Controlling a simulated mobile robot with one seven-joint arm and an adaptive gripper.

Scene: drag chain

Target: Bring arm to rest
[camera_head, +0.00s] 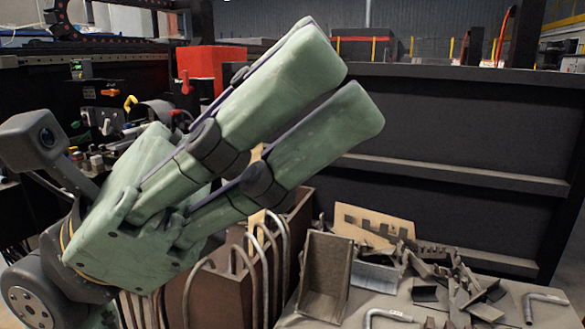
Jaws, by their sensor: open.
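My gripper (352,87) shows large in the camera_head view, with a pale green body and two thick green fingers pointing up and to the right. The fingers are apart with a gap between them, and nothing is held there. A grey wrist camera (42,140) is mounted to the left of the gripper body. The gripper is raised in front of the bench and hides part of what lies behind it.
A table (385,297) at the lower right holds several metal brackets and offcuts (327,272). Brown holders with curved metal rods (240,262) stand below the gripper. A dark panel wall (450,130) stands behind. A red box (207,68) and machinery are at the back left.

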